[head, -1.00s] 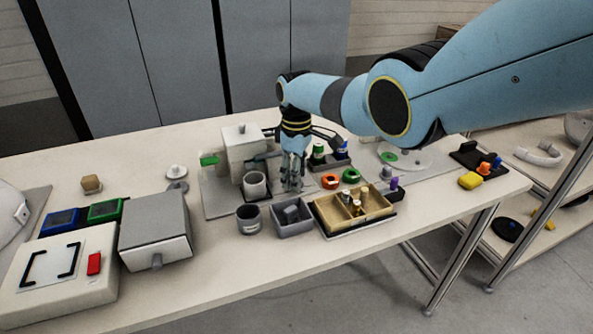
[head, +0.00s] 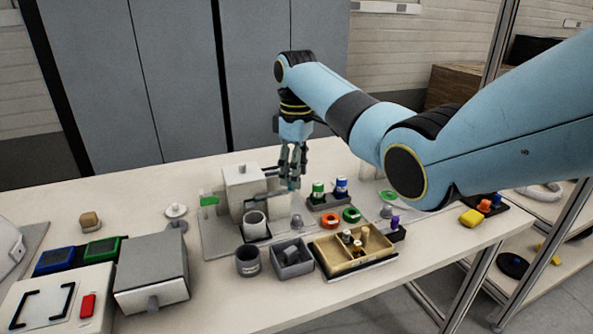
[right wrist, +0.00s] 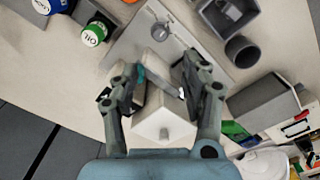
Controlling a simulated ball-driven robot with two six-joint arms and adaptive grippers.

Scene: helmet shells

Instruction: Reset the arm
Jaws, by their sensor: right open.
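My right gripper (head: 289,178) hangs fingers down above the table (head: 150,190), beside the white box with a knob (head: 242,186). In the right wrist view my right gripper (right wrist: 158,85) has its two fingers spread apart with nothing held between them. The white box (right wrist: 163,120) shows below and between the fingers. In the head view my blue right arm comes in from the right and covers part of the table's far right. My left gripper is not in view.
Grey cups (head: 248,260), a grey bin (head: 292,258) and a tan divided tray (head: 352,248) stand in front of the gripper. Green and blue capped bottles (head: 318,190) stand to its right. A grey box (head: 152,268) is at the left.

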